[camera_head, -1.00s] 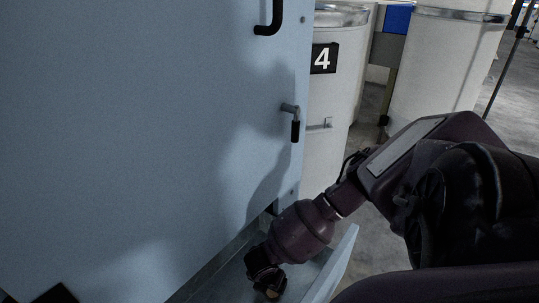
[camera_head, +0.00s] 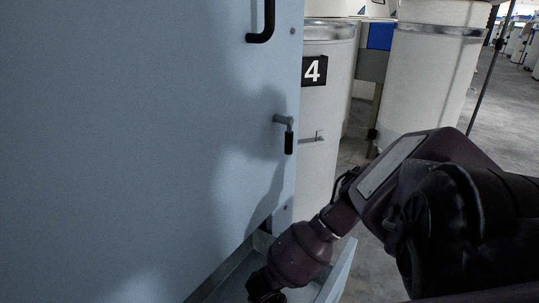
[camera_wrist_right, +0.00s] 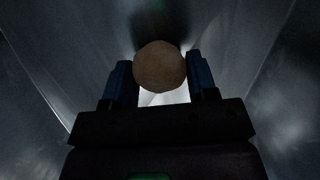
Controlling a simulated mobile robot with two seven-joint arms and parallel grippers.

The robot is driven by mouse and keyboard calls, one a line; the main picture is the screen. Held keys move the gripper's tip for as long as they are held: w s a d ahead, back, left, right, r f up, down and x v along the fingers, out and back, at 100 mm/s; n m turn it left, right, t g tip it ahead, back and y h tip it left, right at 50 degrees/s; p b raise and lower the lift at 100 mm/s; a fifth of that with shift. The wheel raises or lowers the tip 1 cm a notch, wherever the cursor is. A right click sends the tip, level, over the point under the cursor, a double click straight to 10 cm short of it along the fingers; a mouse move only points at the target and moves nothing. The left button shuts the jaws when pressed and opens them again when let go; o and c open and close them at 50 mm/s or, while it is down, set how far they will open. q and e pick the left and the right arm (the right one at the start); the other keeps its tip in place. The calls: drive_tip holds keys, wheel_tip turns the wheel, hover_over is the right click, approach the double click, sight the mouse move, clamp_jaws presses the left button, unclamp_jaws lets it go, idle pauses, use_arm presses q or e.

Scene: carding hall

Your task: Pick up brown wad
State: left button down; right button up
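The brown wad (camera_wrist_right: 160,66) is a round, tan-brown ball in the right wrist view. It sits between the two dark blue fingers of my right gripper (camera_wrist_right: 162,78), with a finger against each side, and it sticks out past the fingertips. In the head view my right gripper (camera_head: 265,286) reaches down into the pale blue tray-like opening (camera_head: 229,274) at the foot of the cabinet; the wad cannot be made out there. My left gripper is not in view.
A large pale blue cabinet panel (camera_head: 130,130) with a black handle (camera_head: 268,22) and a latch (camera_head: 288,138) fills the left. A slanted blue flap (camera_head: 338,272) stands right of my gripper. White cans (camera_head: 428,80) stand behind on grey floor.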

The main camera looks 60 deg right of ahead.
drive_tip(key=shift+c, duration=0.8)
